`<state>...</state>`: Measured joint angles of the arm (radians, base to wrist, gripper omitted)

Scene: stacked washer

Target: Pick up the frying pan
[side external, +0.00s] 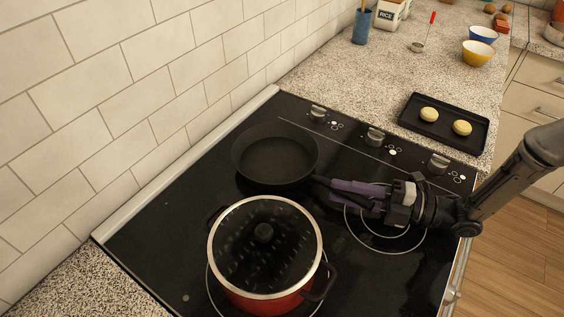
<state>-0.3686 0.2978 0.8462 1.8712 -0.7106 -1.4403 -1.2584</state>
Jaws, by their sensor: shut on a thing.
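The black frying pan (275,155) is at the back of the black cooktop in the side external view. Its handle points to the right and toward the front. My gripper (335,187), with purple fingers, comes from the right and is shut on the pan's handle. The fingers hide part of the handle. I cannot tell whether the pan's base touches the cooktop.
A red pot (265,255) with a glass lid stands just in front of the pan, close to my fingers. Control knobs (375,137) line the cooktop's right side. A black tray (445,124) with two buns lies on the counter. The tiled wall (110,110) is behind the pan.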

